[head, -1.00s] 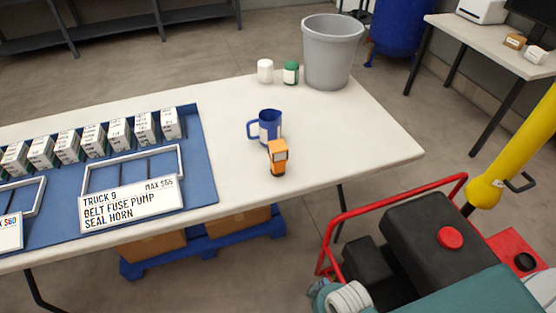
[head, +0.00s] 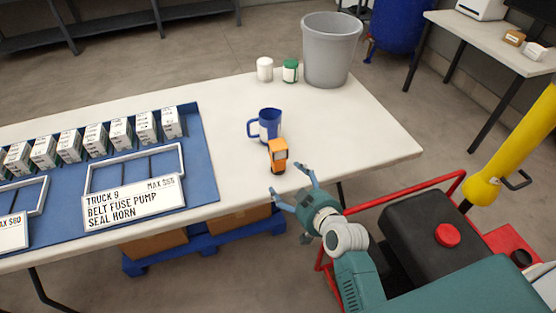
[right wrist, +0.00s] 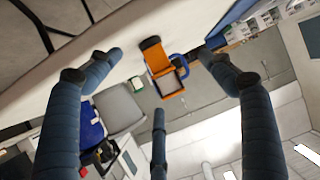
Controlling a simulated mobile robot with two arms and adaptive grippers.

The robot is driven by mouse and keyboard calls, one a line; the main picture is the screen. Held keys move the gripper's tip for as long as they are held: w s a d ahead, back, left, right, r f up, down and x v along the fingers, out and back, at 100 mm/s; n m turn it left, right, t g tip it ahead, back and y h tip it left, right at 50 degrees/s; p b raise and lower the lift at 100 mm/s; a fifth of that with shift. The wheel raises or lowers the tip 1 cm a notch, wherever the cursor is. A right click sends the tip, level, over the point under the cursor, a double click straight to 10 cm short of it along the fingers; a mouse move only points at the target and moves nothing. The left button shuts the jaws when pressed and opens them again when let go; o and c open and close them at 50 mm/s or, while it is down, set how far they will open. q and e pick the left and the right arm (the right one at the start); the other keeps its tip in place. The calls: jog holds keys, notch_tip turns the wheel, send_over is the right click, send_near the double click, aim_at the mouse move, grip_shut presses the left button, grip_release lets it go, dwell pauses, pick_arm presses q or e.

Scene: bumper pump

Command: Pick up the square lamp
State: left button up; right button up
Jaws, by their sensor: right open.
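The square lamp (head: 278,156) is a small orange block with a pale square face. It stands on the white table near the front edge, just in front of a blue mug. It also shows in the right wrist view (right wrist: 159,66), ahead of and between the spread fingers. My right gripper (head: 292,182) is open and empty, at the table's front edge just below and right of the lamp, not touching it. In the right wrist view the fingers (right wrist: 160,75) stand wide apart. My left gripper is not in view.
The blue mug (head: 267,125) stands close behind the lamp. A grey bin (head: 331,50), a white jar (head: 265,69) and a green jar (head: 290,71) stand at the back. A blue mat (head: 205,180) with labelled boxes lies left. The table (head: 370,140) is clear to the lamp's right.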

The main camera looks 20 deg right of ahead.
aim_at(284, 158)
jog(key=shift+m+t+h, duration=0.5)
jog(key=shift+t, duration=0.3)
jog(key=w, duration=0.2)
jog(key=w+d, duration=0.1)
jog(key=w, duration=0.5)
jog(key=shift+d, duration=0.3)
jog(key=x, duration=0.6)
jog(key=shift+a+r+p, duration=0.15)
jog(key=shift+a+p, duration=0.05)
jog(key=shift+p, duration=0.1)
jog(key=shift+r, duration=0.1)
jog(key=shift+c, duration=1.2)
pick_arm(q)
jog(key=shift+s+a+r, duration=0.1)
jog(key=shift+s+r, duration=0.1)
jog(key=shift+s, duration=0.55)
pick_arm(e)
jog(key=c, duration=1.3)
